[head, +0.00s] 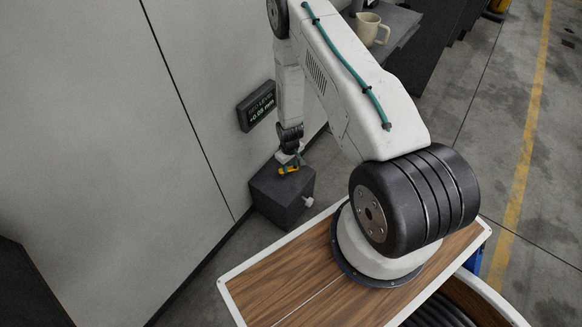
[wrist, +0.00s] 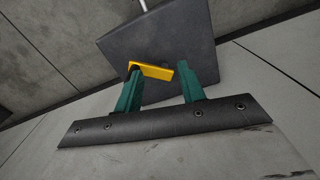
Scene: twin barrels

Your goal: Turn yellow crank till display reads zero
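The yellow crank (head: 288,170) sits on top of a dark grey box (head: 282,200) by the wall. My gripper (head: 294,162) points down right at the crank. In the wrist view the crank (wrist: 152,71) lies between my two teal fingertips (wrist: 158,69), close to the left finger and short of the right one. The fingers are apart; whether the left one touches the crank I cannot tell. The display (head: 257,107) is a dark panel on the wall above the box. Its green text is small and seems to read +0.08 mm.
A small pale knob (head: 308,202) sticks out of the box's right side. A beige mug (head: 371,30) stands on a grey surface at the back. The pale wall (head: 110,130) is close to the left of my arm. Open floor lies at the right.

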